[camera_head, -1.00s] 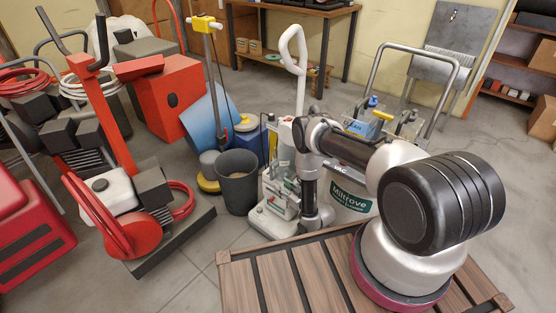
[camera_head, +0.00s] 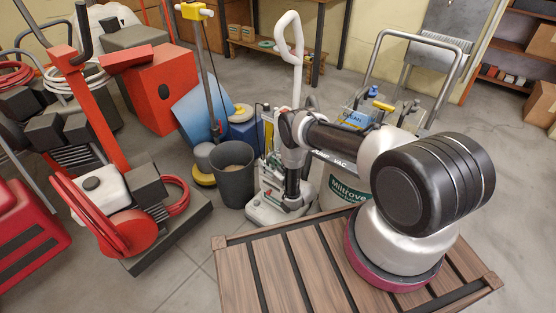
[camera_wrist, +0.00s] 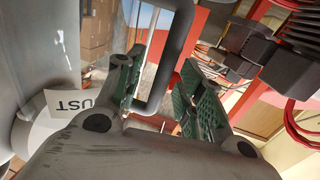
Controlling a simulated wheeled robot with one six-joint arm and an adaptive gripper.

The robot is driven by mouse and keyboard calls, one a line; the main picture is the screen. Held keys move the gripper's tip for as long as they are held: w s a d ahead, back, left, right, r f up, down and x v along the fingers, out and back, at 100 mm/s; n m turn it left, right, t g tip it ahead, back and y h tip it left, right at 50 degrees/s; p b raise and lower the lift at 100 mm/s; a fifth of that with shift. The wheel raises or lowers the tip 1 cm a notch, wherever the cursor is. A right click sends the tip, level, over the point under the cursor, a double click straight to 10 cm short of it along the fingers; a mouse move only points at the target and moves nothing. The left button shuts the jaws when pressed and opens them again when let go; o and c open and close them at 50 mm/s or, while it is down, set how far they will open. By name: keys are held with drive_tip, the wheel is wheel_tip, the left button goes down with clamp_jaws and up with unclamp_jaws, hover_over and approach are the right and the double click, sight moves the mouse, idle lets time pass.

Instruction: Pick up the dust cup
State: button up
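In the wrist view a grey, rounded body carries a white label reading "UST" (camera_wrist: 70,104); it appears to be the dust cup (camera_wrist: 35,60), cut off by the left edge. A dark loop handle (camera_wrist: 178,62) stands beyond my gripper (camera_wrist: 160,100), its lower end showing between the fingers. Whether it belongs to the cup is unclear. The two green-padded fingers are apart, and I see nothing clamped between them. In the head view my arm reaches down beside the upright vacuum (camera_head: 268,214); my arm hides much of it, and the cup cannot be made out there.
A wooden slatted platform (camera_head: 268,272) lies in front. A dark bucket (camera_head: 233,180) stands left of the vacuum, a barrel marked Miltrove (camera_head: 347,190) right of it. Red machines (camera_head: 118,232) crowd the left. Bare floor shows at right.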

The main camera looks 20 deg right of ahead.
clamp_jaws()
drive_tip(key=shift+r, duration=0.1)
